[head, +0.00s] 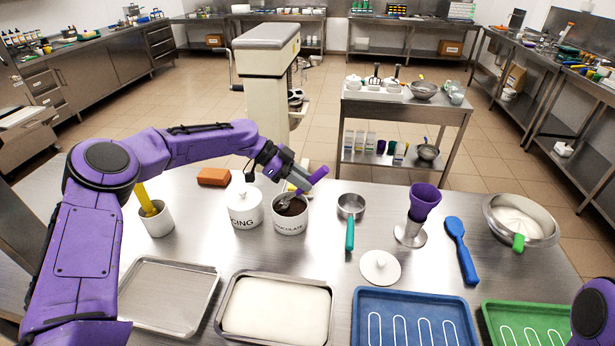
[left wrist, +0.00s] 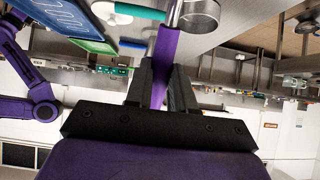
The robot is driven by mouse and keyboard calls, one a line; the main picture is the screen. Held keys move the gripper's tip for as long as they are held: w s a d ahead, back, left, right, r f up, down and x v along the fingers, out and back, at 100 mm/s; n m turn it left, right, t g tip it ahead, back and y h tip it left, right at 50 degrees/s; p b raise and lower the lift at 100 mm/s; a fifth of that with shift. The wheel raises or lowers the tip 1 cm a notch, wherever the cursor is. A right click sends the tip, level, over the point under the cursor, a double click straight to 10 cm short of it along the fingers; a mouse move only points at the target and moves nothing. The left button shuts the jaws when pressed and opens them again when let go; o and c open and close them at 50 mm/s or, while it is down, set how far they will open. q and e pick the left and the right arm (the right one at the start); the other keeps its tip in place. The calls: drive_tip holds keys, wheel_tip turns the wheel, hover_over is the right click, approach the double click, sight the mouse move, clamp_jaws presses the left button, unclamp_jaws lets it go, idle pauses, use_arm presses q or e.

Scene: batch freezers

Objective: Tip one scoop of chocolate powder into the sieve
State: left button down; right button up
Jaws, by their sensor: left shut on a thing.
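The chocolate jar (head: 290,225), white and lidless with dark powder inside, stands at the table's middle. My left gripper (head: 299,183) is above its far rim, shut on the purple handle of a metal scoop (head: 284,201). The handle (left wrist: 165,62) shows between the fingers in the left wrist view. The scoop's bowl is at the jar's mouth; I cannot tell whether it touches the powder or how full it is. My right gripper is out of view.
The lidded icing jar (head: 245,210) stands close left of the chocolate jar. A white lid (head: 380,267) lies in front of the sieve. A purple cup on a metal stand (head: 411,233) and a blue spatula (head: 460,245) are to the right. Trays line the front edge.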

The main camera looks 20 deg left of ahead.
sight(322, 176)
use_arm(q)
drive_tip(key=shift+d+f+y+p, duration=0.35)
drive_tip(key=shift+d+y, duration=0.15)
drive_tip(key=shift+y, duration=0.2)
drive_tip(key=shift+w+d+f+g+y+p, duration=0.2)
drive_tip(key=shift+d+f+y+p, duration=0.15)
drive_tip(key=shift+d+y, duration=0.15)
drive_tip(key=shift+w+d+f+g+y+p, duration=0.2)
drive_tip(key=shift+d+f+y+p, duration=0.1)
drive_tip(key=shift+d+y, duration=0.15)
drive_tip(key=shift+d+r+y+p, duration=0.4)
drive_tip(key=shift+r+y+p, duration=0.25)
drive_tip(key=shift+p, duration=0.4)
drive_tip(key=shift+r, duration=1.05)
drive_tip(key=shift+w+d+r+g+y, duration=0.1)
drive_tip(key=shift+w+d+g+y, duration=0.1)
drive_tip(key=shift+d+g+y, duration=0.5)
drive_tip(key=shift+w+d+r+y, duration=0.15)
drive_tip(key=shift+d+y, duration=0.4)
drive_tip(key=shift+y, duration=0.55)
